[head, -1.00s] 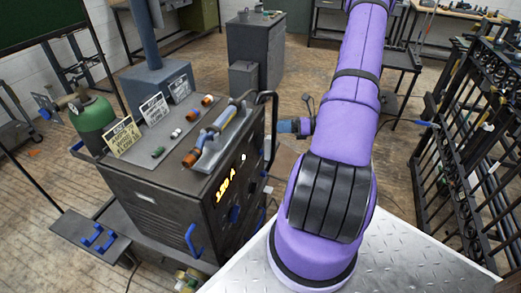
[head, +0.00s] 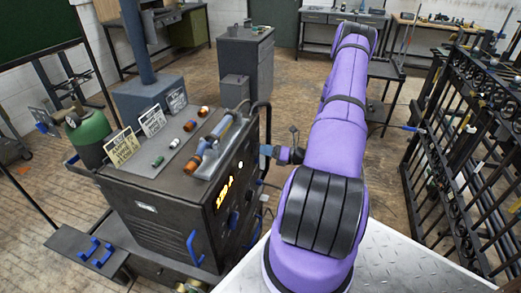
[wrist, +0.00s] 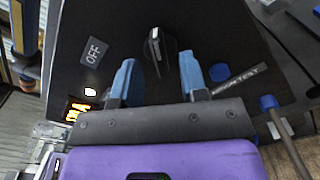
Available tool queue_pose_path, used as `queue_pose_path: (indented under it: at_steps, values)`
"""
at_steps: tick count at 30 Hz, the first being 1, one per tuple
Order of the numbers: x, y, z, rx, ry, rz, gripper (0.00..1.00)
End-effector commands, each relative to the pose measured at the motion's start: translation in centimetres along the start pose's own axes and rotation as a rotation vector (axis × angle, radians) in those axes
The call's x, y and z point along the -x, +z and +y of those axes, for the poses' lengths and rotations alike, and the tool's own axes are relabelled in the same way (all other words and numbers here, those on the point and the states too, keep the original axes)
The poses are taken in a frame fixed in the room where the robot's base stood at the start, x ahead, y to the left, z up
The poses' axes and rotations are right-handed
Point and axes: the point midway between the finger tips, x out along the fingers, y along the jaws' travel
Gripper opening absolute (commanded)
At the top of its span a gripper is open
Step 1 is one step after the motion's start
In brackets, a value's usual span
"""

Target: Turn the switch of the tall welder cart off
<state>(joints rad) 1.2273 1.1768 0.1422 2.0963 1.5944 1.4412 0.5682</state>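The welder cart (head: 150,205) is a tall dark cabinet on the left in the head view, with a lit orange display (head: 223,194) on its right face. In the wrist view a black rotary switch (wrist: 157,50) with a pale pointer mark stands on the dark panel, its mark toward the picture's top. An OFF label (wrist: 94,53) is left of it. My gripper (wrist: 158,60) is open, one blue finger on each side of the switch; I cannot tell whether they touch it. In the head view my gripper (head: 268,151) is beside the cart's right face, partly hidden.
A black handle rail (head: 266,108) rises at the cart's back right corner. A black metal rack (head: 460,150) stands at the right.

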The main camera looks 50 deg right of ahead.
Motion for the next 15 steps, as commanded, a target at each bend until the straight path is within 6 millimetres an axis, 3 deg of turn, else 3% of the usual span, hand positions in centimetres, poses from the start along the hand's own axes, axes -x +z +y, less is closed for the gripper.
queue_pose_path:
  at_steps: [6,15]
  values:
    - [-2.1,0.0,0.0,0.001,0.001,0.000,0.40]
    - [-2.5,0.0,0.0,0.001,0.001,0.000,0.40]
